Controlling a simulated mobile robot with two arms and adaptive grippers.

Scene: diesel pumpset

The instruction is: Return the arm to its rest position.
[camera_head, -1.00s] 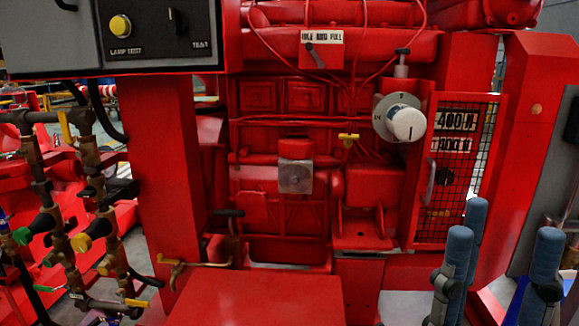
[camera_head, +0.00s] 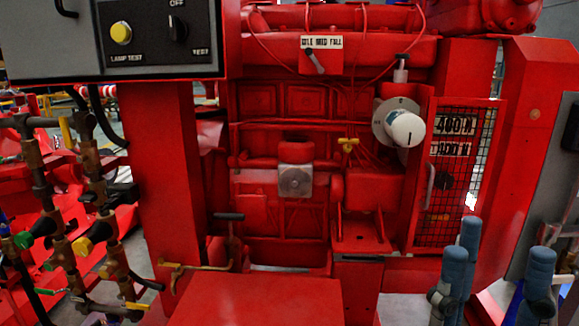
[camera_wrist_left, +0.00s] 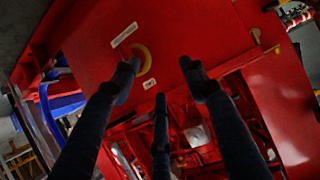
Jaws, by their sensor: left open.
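My right gripper (camera_head: 500,254) is in the lower right of the head view. Its blue-grey fingers point up and stand apart with nothing between them. They appear in front of the red frame, below the mesh guard (camera_head: 459,170). My left gripper (camera_wrist_left: 160,80) shows only in the left wrist view. Its dark fingers are spread and empty. Beyond them is a red panel (camera_wrist_left: 225,35) with a yellow ring-shaped part (camera_wrist_left: 144,59); I cannot tell the distance to it. The left arm is out of the head view.
The red diesel engine (camera_head: 290,100) fills the middle of the head view. A white knob (camera_head: 407,129) sticks out beside the mesh guard. A control box (camera_head: 160,50) hangs upper left above valved pipes (camera_head: 85,190). A red box (camera_head: 255,300) stands in front.

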